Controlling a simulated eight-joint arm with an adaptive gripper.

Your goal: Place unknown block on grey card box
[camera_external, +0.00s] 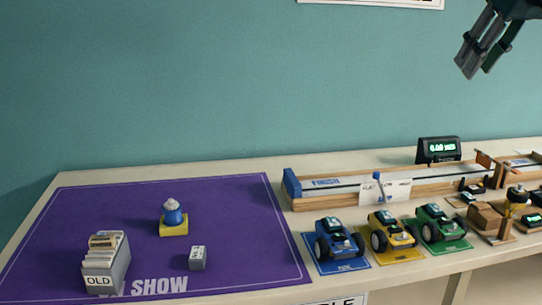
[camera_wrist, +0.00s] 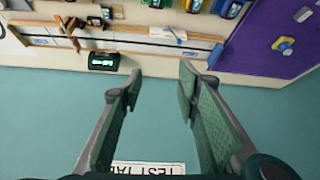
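A small grey block with dark print on its faces (camera_external: 198,258) stands on the purple mat (camera_external: 235,215); it looks like the unknown block, but its print is too small to read. In the wrist view this small block (camera_wrist: 303,14) is near the top right corner. A grey card box (camera_external: 99,281), marked OLD and filled with upright cards, stands at the mat's front left. I do not see it in the wrist view. My gripper (camera_external: 477,71) is high at the upper right, far from both. In the wrist view its fingers (camera_wrist: 160,72) are apart with nothing between them.
A blue knob on a yellow base (camera_external: 173,222) stands behind the block. Blue, yellow and green model cars (camera_external: 338,242) stand right of the mat. A long wooden track (camera_external: 330,196) and a display (camera_external: 439,149) are behind them. The mat between box and block is clear.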

